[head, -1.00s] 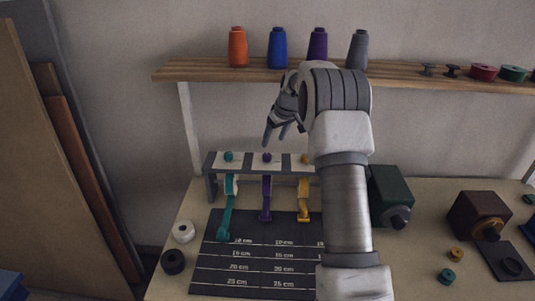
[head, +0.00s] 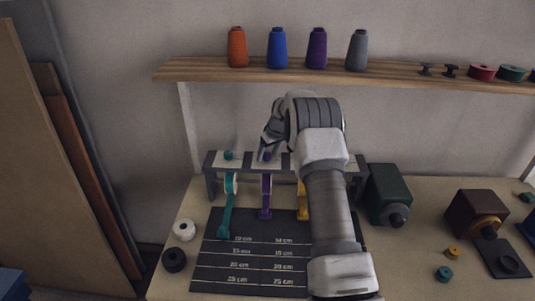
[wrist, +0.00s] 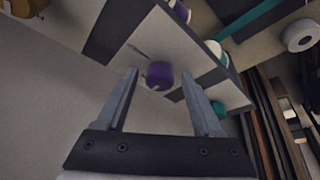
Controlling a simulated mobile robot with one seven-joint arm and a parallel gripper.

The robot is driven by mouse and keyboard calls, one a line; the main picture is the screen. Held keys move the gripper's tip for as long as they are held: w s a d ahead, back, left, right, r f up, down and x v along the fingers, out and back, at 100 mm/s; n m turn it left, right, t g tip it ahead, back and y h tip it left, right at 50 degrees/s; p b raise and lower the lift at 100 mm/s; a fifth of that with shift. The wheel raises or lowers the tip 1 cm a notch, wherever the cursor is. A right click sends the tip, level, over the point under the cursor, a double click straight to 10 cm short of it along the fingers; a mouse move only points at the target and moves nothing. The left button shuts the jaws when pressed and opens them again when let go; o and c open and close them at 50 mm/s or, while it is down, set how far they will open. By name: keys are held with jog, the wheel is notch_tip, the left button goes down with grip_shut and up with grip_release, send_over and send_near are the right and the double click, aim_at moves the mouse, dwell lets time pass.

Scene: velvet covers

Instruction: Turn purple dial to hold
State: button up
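The purple dial (head: 267,156) is a small knob on the pale middle panel of the grey dispenser rack (head: 212,186). In the wrist view the purple dial (wrist: 160,72) shows between my two finger tips, with a visible gap on each side. A thin dark mark (wrist: 137,50) lies on the panel beside it. My gripper (head: 265,154) is open at the dial in the head view, partly covering it. My gripper (wrist: 160,78) is empty in the wrist view. No hold label can be read.
A teal dial (head: 229,156) sits to the left on the rack. Teal (head: 226,210), purple (head: 266,195) and yellow (head: 303,200) ribbons hang below. A shelf (head: 200,69) with thread cones is above. A green box (head: 385,190) stands right of the rack.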

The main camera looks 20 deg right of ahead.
grip_shut()
jog(key=shift+f+m, duration=0.1)
jog(key=shift+m, duration=0.2)
jog(key=m+h+b, duration=0.1)
jog(key=m+b, duration=0.1)
jog(key=shift+a+m, duration=0.15)
jog(key=shift+m, duration=0.15)
jog(key=m+h, duration=0.1)
jog(key=m, duration=0.1)
jog(key=m+h+b, duration=0.1)
jog(key=m, duration=0.2)
jog(key=shift+a+g, duration=0.15)
jog(key=shift+g, duration=0.15)
jog(key=m+h, duration=0.1)
jog(key=m, duration=0.2)
jog(key=m+g+h, duration=0.1)
jog(key=m, duration=0.1)
jog(key=shift+w+m, duration=0.1)
jog(key=shift+m, duration=0.3)
jog(key=shift+w+m+g+h+p, duration=0.15)
jog(key=shift+m+g+p, duration=0.3)
jog(key=shift+m, duration=0.5)
jog(key=shift+s+m+g+h+p, duration=0.15)
jog(key=shift+m+g+p, duration=0.25)
jog(key=shift+m, duration=0.55)
